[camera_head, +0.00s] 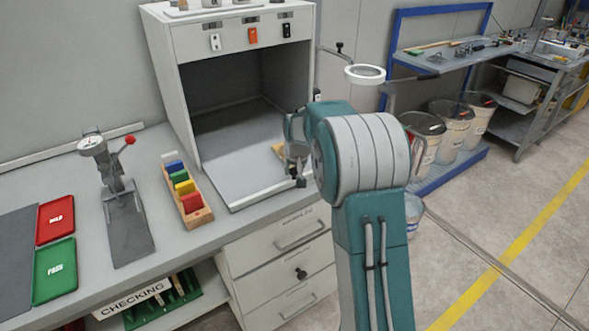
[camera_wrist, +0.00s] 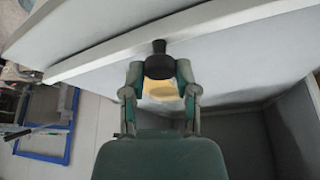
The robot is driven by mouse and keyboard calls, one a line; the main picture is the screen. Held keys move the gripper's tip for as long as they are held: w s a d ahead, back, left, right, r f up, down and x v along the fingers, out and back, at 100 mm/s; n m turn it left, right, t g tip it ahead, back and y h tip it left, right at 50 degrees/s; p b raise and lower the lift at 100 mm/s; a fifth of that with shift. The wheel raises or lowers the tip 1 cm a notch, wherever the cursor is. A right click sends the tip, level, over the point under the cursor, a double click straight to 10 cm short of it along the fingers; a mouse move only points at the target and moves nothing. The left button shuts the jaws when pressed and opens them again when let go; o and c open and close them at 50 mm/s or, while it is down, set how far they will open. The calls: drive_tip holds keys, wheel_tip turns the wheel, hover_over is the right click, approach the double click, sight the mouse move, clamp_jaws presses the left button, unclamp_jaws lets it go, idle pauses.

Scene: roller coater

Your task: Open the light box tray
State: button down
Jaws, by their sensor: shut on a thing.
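The light box (camera_head: 230,45) is a tall grey cabinet with an open front, standing on the bench. Its flat grey tray (camera_head: 222,183) sticks out past the front of the opening. My gripper (camera_head: 297,170) is at the tray's front right part in the head view, partly hidden by my arm. In the wrist view my gripper (camera_wrist: 160,72) has its two fingers on either side of a dark round knob (camera_wrist: 159,62) at the tray's edge (camera_wrist: 100,62). It is shut on this knob. A yellowish patch shows behind the fingers.
On the bench left of the box are a wooden holder with coloured blocks (camera_head: 188,200), a dial gauge stand (camera_head: 125,215) and red and green trays (camera_head: 55,265). Drawers (camera_head: 290,235) are below. Buckets (camera_head: 450,130) stand right.

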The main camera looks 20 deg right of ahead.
drive_tip(key=shift+s+f, duration=0.25)
drive_tip(key=shift+s, duration=0.15)
drive_tip(key=shift+c, duration=1.9)
unclamp_jaws()
drive_tip(key=shift+w, duration=0.1)
drive_tip(key=shift+r, duration=0.1)
drive_tip(key=shift+r, duration=0.1)
drive_tip(key=shift+r, duration=0.3)
drive_tip(key=v, duration=1.1)
drive_tip(key=shift+a, duration=0.15)
